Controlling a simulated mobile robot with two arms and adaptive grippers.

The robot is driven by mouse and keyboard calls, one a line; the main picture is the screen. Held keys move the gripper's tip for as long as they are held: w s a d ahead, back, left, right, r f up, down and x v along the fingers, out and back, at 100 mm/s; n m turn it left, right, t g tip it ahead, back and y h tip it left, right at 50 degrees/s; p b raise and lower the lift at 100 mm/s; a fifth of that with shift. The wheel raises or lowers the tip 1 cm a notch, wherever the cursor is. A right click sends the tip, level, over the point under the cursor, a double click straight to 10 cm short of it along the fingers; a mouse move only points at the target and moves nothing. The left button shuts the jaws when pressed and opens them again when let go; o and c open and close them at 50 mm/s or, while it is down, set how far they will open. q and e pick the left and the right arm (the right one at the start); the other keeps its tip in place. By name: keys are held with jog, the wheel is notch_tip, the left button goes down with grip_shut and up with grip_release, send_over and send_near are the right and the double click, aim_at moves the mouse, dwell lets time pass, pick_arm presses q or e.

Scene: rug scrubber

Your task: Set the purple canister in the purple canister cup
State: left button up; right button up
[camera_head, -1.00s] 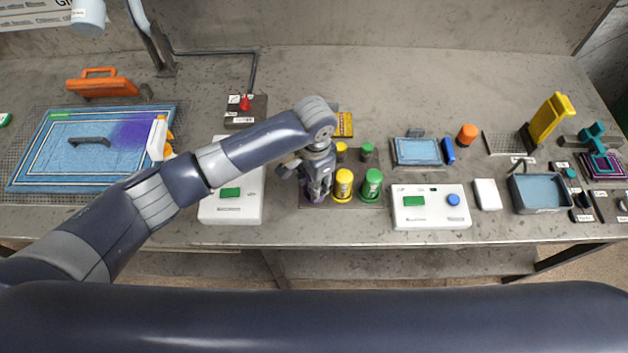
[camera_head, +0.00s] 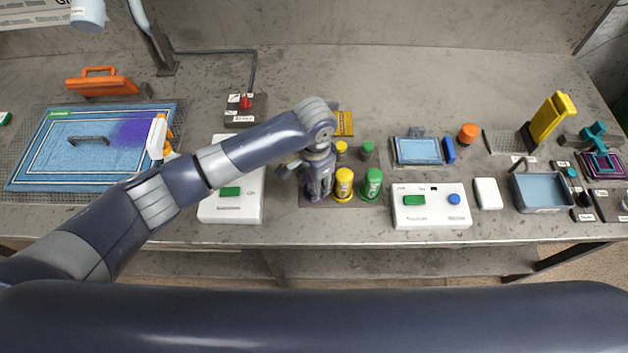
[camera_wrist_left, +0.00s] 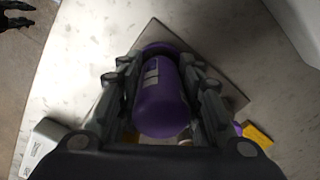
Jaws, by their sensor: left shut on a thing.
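The purple canister (camera_wrist_left: 162,105) is between the fingers of my left gripper (camera_wrist_left: 162,90) in the left wrist view, with a pale label on its side. In the head view my left gripper (camera_head: 318,184) is over the left part of the grey canister tray (camera_head: 312,203), just left of the yellow canister (camera_head: 343,185). The gripper is shut on the purple canister. The purple canister cup cannot be made out clearly. The canister's far end is close to the tray, and I cannot tell whether it is seated. A dark claw-like part shows at the wrist view's upper left corner.
The green canister (camera_head: 372,184) stands right of the yellow one. Small yellow (camera_head: 341,148) and green (camera_head: 367,149) pieces are behind them. White boxes with green panels stand left (camera_head: 231,207) and right (camera_head: 431,213). Bare bench (camera_head: 360,232) lies in front.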

pick_arm(q)
jog(key=shift+f, duration=0.2)
jog(key=o, duration=1.1)
jog(key=shift+r, duration=0.2)
notch_tip(320, 180, up, 12)
jog(key=shift+s+f, duration=0.1)
jog(key=shift+f, duration=0.1)
